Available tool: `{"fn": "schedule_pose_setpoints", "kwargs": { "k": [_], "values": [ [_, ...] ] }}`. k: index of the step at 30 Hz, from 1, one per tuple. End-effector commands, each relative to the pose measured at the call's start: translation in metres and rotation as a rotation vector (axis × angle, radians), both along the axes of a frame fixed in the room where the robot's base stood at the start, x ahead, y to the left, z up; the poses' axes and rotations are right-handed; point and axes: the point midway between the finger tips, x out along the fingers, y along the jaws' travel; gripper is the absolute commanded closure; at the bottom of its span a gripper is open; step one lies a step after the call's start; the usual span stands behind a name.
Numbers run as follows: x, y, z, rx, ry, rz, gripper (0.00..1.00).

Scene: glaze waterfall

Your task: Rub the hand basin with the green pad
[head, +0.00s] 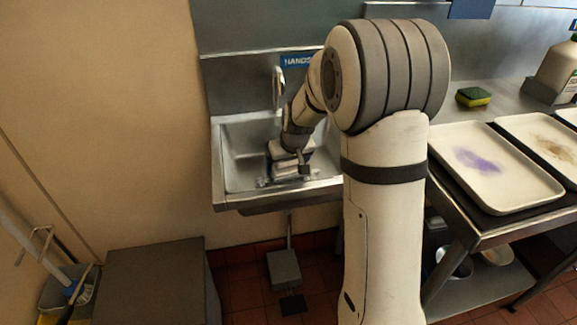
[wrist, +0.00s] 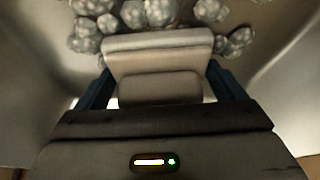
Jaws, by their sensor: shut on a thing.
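The hand basin (head: 238,160) is a steel sink on the wall, left of centre in the head view. My gripper (head: 290,165) reaches down into it. In the wrist view my gripper (wrist: 160,75) has its two dark blue fingers on either side of a pale grey-beige block (wrist: 158,42) and is shut on it. No green shows on this block. A green and yellow pad (head: 473,97) lies on the steel counter at the right. Several grey-white lumps (wrist: 160,12) lie in the basin just beyond the block. Contact between block and basin is unclear.
A tap (head: 278,88) stands at the back of the basin. Two pale trays, one with a purple smear (head: 478,160) and one with a brown smear (head: 555,145), lie on the right counter. A dark box (head: 150,280) and a mop bucket stand at lower left.

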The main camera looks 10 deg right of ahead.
Motion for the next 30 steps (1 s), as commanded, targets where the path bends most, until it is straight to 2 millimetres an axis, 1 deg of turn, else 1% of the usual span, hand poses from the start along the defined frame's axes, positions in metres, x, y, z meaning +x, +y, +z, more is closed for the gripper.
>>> {"fn": "schedule_pose_setpoints", "kwargs": {
  "k": [10, 16, 20, 23, 30],
  "values": [
    [0.029, 0.0, -0.001, 0.0, 0.001, -0.001, 0.35],
    [0.038, 0.0, -0.001, 0.002, 0.001, -0.001, 0.35],
    [0.038, 0.0, -0.006, 0.001, 0.001, -0.002, 0.35],
    [0.035, 0.0, -0.006, 0.001, 0.001, -0.002, 0.35],
    [0.013, 0.0, -0.007, 0.0, 0.0, -0.001, 0.35]
  ]
}}
